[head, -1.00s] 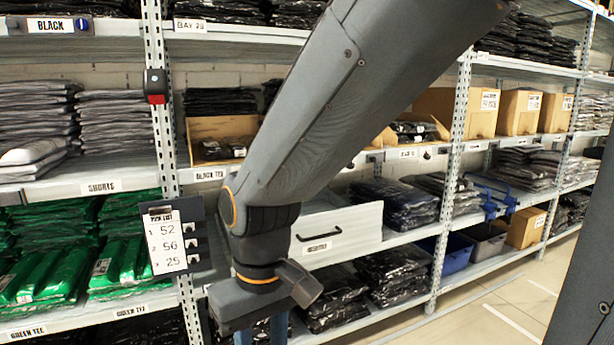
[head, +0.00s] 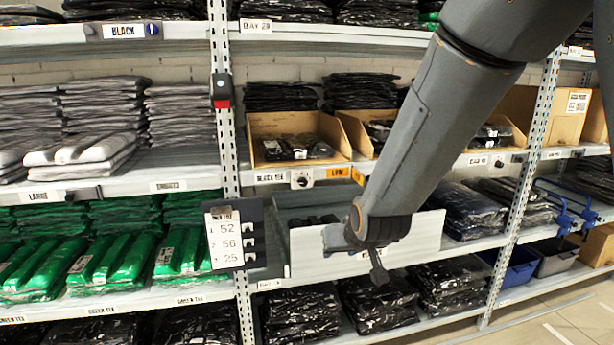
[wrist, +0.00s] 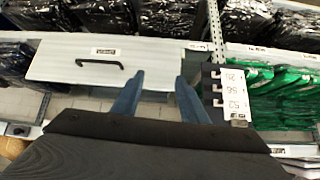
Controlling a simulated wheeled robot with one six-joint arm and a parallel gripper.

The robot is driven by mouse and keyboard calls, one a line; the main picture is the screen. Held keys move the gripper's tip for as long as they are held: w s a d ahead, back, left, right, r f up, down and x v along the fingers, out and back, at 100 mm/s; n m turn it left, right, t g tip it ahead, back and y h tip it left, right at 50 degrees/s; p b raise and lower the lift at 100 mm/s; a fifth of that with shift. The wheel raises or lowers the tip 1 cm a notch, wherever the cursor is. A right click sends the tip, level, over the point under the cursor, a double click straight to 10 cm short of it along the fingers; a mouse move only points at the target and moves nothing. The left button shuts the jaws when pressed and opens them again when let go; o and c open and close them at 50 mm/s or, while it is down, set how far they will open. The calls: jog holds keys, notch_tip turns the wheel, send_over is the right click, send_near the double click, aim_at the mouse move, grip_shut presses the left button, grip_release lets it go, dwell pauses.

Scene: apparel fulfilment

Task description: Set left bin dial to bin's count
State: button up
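The left bin (head: 262,158) is an open cardboard bin on the middle shelf, holding several dark bagged garments; their exact count is unclear. Its dial (head: 301,179), a dark knob on a white plate, sits on the shelf edge below it, beside an orange "LOW" tag (head: 338,172). The dial's setting is too small to read. My gripper's fingers are hidden in the head view by my wrist, which is right of and below the dial. In the wrist view, which is upside down, my gripper (wrist: 161,78) is open and empty, its fingers appearing against the white drawer front.
The white drawer (head: 420,236) juts out below the bins. A pick list board (head: 226,240) hangs on the shelf post, with a red-fronted device (head: 221,92) above. A second cardboard bin (head: 352,125) is partly behind my arm. Green packages (head: 100,262) fill the left shelf.

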aim_at(304, 183)
jog(key=shift+w+a+r+n+t+y+p, duration=0.15)
jog(key=shift+w+a+r+t+y+p, duration=0.3)
jog(key=shift+w+a+r+t+p, duration=1.8)
jog(key=shift+w+a+r+n+t+y, duration=0.1)
jog(key=shift+w+a+r+t+y, duration=0.55)
jog(key=shift+w, duration=3.45)
jog(key=shift+w+a+r+n+t+y+p, duration=0.25)
jog(key=shift+w+a+r+t+p, duration=1.15)
jog(key=shift+w, duration=1.75)
jog(key=shift+a, duration=0.35)
jog(key=shift+b, duration=0.3)
grip_shut()
